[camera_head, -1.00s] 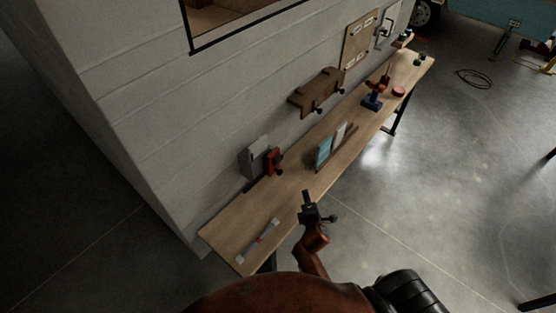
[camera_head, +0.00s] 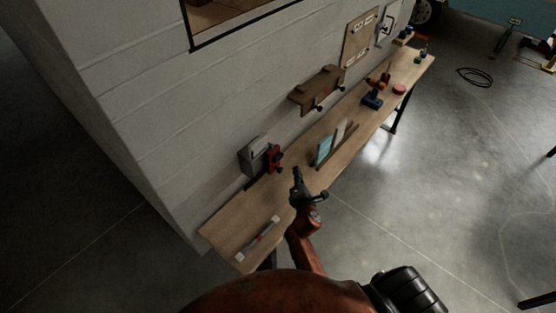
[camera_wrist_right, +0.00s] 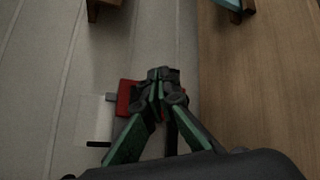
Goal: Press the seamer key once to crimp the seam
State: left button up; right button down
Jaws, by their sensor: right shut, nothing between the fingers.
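A grey box-shaped device with a red block, apparently the seamer, stands on the bench against the wall. In the head view I see its grey body (camera_head: 251,158) and its red part (camera_head: 274,158) with a dark knob; I cannot make out the key for sure. My right gripper (camera_head: 297,173) is shut and empty, to the right of the red part and apart from it. In the right wrist view the shut fingertips (camera_wrist_right: 163,75) overlap the red part (camera_wrist_right: 127,96), and the pale grey body (camera_wrist_right: 92,118) shows to their left. My left gripper is not in view.
The narrow wooden bench (camera_head: 230,227) runs along the white wall. A bar-like tool (camera_head: 258,238) lies at its near end. An upright rack with a pale blue panel (camera_head: 323,148) stands to the right, a drill (camera_head: 373,96) farther along. A brown wall shelf (camera_head: 318,91) hangs above.

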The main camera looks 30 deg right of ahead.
aim_at(280, 157)
jog(key=w+a+b, duration=0.2)
jog(key=w, duration=0.4)
jog(key=shift+a, duration=0.25)
dwell(1.2)
jog(key=shift+w+a, duration=0.2)
jog(key=shift+w, duration=0.25)
jog(key=shift+w+a, duration=0.3)
jog(key=shift+w, duration=0.3)
dwell(1.0)
jog(key=shift+s, duration=0.15)
jog(key=shift+s+d+p, duration=0.35)
jog(key=shift+s+d, duration=0.1)
jog(key=shift+s, duration=0.4)
